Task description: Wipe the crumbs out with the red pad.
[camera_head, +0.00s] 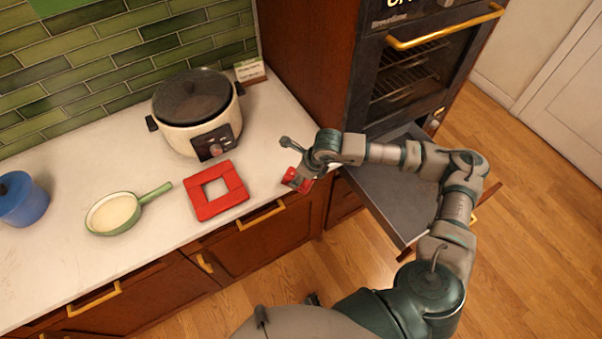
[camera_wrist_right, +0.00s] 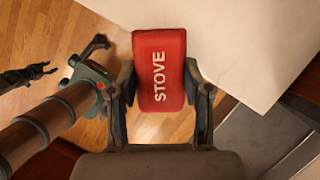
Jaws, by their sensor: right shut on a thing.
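The red pad (camera_wrist_right: 160,70), marked "STOVE" in white, is held between the two fingers of my right gripper (camera_wrist_right: 160,95). In the head view the red pad (camera_head: 297,180) shows at the counter's front edge, partly hidden by my right gripper (camera_head: 303,168). The wrist view shows the pad close to the pale counter corner; I cannot tell whether they touch. A dark claw-like part at the left of the wrist view may be my left gripper (camera_wrist_right: 30,76); its opening is unclear. I can make out no crumbs.
A grey pulled-out drawer (camera_head: 385,196) lies under the oven (camera_head: 415,75), partly behind my right arm. On the counter (camera_head: 110,165) are a cooker (camera_head: 197,110), a red square frame (camera_head: 232,185), a green pan (camera_head: 115,214), a blue pot (camera_head: 18,200) and a small card (camera_head: 249,70).

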